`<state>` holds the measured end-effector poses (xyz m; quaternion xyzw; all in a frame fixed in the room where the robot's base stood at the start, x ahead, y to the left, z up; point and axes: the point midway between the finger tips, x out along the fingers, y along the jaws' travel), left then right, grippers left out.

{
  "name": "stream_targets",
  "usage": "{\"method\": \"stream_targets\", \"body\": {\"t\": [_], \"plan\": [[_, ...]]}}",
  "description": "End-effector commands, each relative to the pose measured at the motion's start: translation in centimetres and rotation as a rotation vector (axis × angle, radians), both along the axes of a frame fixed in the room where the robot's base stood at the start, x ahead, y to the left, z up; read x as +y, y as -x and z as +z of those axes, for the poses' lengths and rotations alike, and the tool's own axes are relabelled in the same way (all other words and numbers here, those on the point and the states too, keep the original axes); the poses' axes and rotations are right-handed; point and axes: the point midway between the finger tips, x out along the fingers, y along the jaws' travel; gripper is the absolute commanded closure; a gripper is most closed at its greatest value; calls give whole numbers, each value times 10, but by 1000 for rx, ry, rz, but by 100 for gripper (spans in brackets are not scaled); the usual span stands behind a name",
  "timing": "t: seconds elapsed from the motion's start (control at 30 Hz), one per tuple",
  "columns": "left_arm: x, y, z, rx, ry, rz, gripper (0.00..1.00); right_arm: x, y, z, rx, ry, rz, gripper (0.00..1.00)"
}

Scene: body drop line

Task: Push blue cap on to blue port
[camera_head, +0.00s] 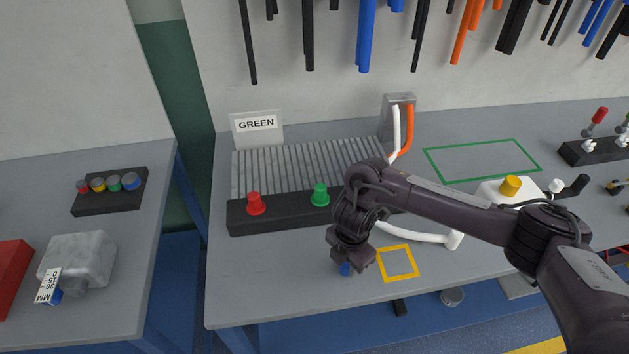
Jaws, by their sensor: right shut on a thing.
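My right gripper (348,263) hangs low over the front of the grey middle table, pointing down. It is shut on a small blue piece (345,270), which looks like the blue cap and is mostly hidden by the fingers. It is just left of the yellow square outline. On the left table, a black block (108,207) carries a row of red, yellow, green and blue round pieces. The blue one (131,182) is at its right end. I cannot tell whether this is the blue port. My left gripper is not in view.
A black bar with a red button (255,203) and a green button (320,194) stands behind my right gripper. A white hose (425,236) lies to its right. A yellow square outline (397,263) is empty. A gap separates the two tables.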

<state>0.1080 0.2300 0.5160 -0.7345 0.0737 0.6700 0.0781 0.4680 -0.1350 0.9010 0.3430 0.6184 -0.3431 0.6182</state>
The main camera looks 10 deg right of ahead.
Motion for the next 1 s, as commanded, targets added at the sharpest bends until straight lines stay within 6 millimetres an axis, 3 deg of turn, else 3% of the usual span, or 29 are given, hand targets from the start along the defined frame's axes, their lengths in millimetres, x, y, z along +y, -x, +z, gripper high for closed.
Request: {"method": "stream_targets", "body": {"t": [1.0], "plan": [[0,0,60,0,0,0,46,0,0,63,0,0,0,100]]}}
